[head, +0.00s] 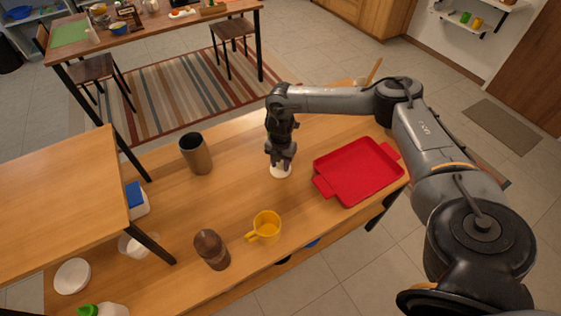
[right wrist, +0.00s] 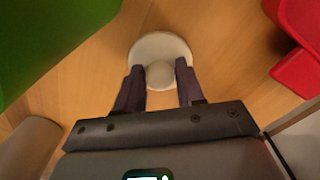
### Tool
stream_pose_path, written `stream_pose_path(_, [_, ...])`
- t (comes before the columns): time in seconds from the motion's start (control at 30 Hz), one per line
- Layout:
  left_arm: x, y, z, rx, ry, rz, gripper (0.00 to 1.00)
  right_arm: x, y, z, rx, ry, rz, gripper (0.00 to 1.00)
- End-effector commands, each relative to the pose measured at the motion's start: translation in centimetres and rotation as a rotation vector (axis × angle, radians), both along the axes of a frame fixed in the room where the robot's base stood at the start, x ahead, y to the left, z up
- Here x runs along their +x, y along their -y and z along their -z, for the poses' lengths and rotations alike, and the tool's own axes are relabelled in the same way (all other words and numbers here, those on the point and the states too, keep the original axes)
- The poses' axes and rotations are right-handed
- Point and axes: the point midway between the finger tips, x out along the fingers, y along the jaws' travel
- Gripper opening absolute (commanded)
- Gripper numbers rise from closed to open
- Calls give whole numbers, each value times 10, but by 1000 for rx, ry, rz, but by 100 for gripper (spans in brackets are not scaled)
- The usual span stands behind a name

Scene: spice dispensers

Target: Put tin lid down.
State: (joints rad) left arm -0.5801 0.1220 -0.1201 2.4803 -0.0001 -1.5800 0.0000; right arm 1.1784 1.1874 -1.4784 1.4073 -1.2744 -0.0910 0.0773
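The tin lid (head: 280,172) is a small white round disc at the middle of the wooden table. In the right wrist view the lid (right wrist: 160,47) shows its round knob (right wrist: 160,74) between my two dark fingers. My right gripper (right wrist: 160,72) is closed around the knob; it also shows above the lid in the head view (head: 281,162). The lid looks flat and at or very close to the tabletop; I cannot tell if it touches. A dark metallic cylinder (head: 196,153) stands upright to its left. My left gripper is not in view.
A red tray (head: 357,171) lies right of the lid. A raised wooden shelf (head: 60,205) is at left. A green surface (right wrist: 45,35), unidentified, shows in the wrist view.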

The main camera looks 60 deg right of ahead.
Motion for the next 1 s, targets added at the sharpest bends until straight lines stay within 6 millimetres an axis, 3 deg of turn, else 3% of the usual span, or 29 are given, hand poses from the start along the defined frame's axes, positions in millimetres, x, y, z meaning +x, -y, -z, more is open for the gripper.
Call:
stream_pose_path(0.1, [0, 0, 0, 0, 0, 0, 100, 0, 0, 0, 0, 0, 0, 55])
stream_pose_path(0.37, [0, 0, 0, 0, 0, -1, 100, 0, 0, -1, 0, 0, 0, 55])
stream_pose_path(0.57, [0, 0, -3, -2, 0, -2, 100, 0, 1, -12, 0, 1, 0, 55])
stream_pose_path(0.9, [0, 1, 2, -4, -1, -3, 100, 1, 0, -70, 0, 4, 0, 55])
stream_pose_path(1.0, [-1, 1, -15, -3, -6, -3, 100, 1, 1, -97, -1, 3, -1, 55])
